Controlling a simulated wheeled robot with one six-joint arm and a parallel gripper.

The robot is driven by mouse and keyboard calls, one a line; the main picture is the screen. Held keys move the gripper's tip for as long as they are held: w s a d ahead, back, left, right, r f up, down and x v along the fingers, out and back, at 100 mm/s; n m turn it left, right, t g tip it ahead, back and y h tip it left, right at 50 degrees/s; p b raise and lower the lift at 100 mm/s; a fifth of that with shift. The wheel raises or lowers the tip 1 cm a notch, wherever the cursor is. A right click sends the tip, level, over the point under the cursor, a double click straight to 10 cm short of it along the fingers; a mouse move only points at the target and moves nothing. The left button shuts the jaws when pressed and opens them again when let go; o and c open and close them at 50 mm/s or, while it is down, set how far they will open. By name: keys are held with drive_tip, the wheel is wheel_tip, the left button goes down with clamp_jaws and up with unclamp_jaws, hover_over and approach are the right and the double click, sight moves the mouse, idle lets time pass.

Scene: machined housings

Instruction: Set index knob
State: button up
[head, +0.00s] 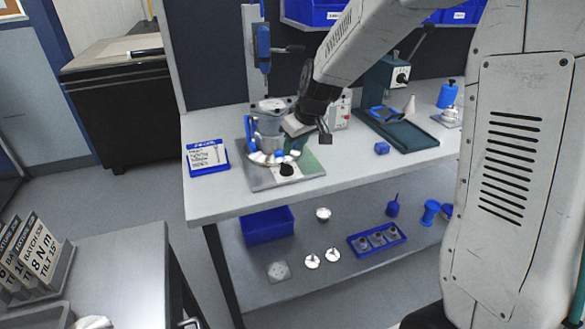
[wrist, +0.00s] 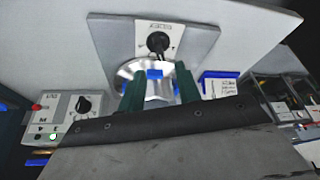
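The black index knob (head: 287,169) sits on a white label at the front of the grey fixture plate (head: 258,181) on the bench. In the wrist view, the knob (wrist: 157,42) is beyond my fingertips, with a pointer marking and a printed label beside it. My gripper (wrist: 160,84) has two dark green fingers standing apart. Between and beyond them show a shiny round metal flange (wrist: 129,70) and a blue patch. No contact between fingers and knob shows. In the head view, my wrist hides part of the housing (head: 268,125) on the plate.
A control box (wrist: 70,115) with another black knob stands left in the wrist view. A blue sign tray (head: 206,157) lies left of the plate.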

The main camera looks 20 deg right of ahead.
sight(287, 164)
drive_tip(key=shift+x, duration=3.95)
drive_tip(key=shift+w+d, duration=0.1)
clamp_jaws()
